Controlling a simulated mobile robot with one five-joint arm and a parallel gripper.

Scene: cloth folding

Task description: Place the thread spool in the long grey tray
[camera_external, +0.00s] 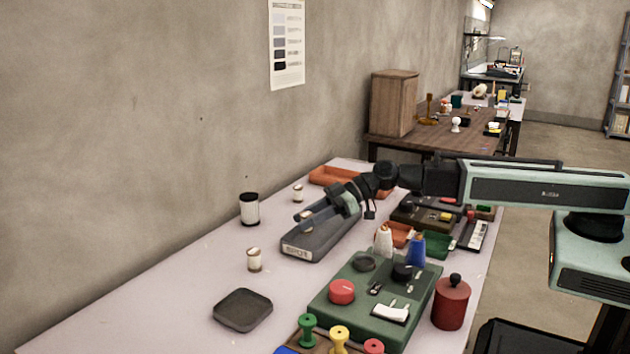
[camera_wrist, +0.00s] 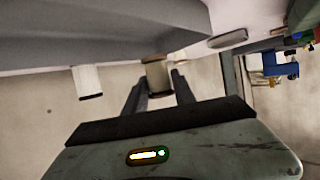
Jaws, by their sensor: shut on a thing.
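The long grey tray (camera_external: 325,242), with a pale label on its near end, lies in the middle of the table in the external view. Its grey side (camera_wrist: 90,38) seems to fill the top of the wrist view. My gripper (camera_external: 306,219) is over the left part of the tray. It is shut on a thread spool (camera_external: 307,229) with a pale body and tan ends. In the wrist view the spool (camera_wrist: 157,76) sits between the fingertips of my gripper (camera_wrist: 157,88). I cannot tell whether the spool touches the tray floor.
A white spool with black ends (camera_external: 249,209) and small spools (camera_external: 254,260), (camera_external: 298,193) stand left of the tray. A dark square dish (camera_external: 243,310) is nearer. A green box (camera_external: 345,310), a red canister (camera_external: 451,303) and cone spools (camera_external: 416,250) crowd the right.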

